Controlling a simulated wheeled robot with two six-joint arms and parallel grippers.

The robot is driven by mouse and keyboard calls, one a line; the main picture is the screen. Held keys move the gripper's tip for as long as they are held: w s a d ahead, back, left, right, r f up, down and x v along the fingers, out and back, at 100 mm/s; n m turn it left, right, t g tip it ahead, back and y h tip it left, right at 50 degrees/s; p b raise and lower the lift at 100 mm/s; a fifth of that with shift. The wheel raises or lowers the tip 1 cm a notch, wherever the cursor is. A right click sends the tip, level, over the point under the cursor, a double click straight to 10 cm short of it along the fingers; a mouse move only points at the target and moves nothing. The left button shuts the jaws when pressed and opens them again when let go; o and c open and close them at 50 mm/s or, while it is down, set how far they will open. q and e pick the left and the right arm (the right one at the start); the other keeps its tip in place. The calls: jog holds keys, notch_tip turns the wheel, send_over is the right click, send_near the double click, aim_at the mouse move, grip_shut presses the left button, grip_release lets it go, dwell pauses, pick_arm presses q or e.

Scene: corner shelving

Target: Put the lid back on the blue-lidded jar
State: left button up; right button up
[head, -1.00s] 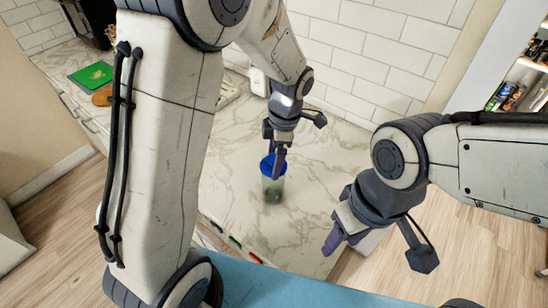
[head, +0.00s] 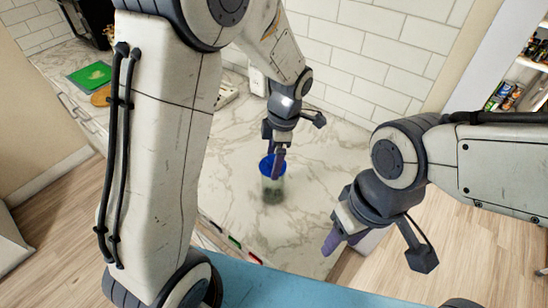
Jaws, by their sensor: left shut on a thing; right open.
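The jar (head: 273,190) stands upright on the marble counter, clear-walled with something dark green in its lower part. The blue lid (head: 267,167) is at the jar's top. My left gripper (head: 277,168) points down from above and is shut on the blue lid. From this view I cannot tell whether the lid is fully seated on the rim. My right gripper (head: 335,240) is open and empty, to the right of the jar and near the counter's front corner.
The marble counter (head: 315,185) is clear around the jar. A green board (head: 91,74) and a brown round thing (head: 102,96) lie at the far left. A tiled wall (head: 360,55) stands behind. Shelves with small goods (head: 503,96) are at the right.

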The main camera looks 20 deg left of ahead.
dwell(0.8)
pick_arm(q)
jog(key=o, duration=1.1)
jog(key=shift+f, duration=0.1)
jog(key=shift+c, duration=0.2)
jog(key=shift+r+p, duration=2.75)
jog(key=shift+r, duration=0.85)
jog(key=shift+f, duration=0.1)
grip_shut()
